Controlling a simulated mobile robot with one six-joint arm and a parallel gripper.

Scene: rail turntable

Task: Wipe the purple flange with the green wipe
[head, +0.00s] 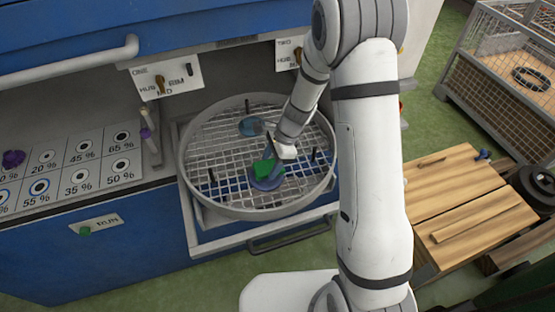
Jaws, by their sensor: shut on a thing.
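The green wipe (262,168) is in the round wire basket (185,152) at my gripper (270,158). My gripper is shut on the wipe. A purple-blue flange (267,184) lies on the basket's mesh directly under the wipe. The wipe covers part of the flange's upper side and seems to touch it. The fingertips are small and partly hidden by the wrist and the wipe.
A blue disc (250,126) lies farther back in the basket. Several dark pegs stand in the mesh. A printed mat (102,162) with a purple part (13,159) is at left. Wooden crates (450,190) and a wire cage (500,75) are at right.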

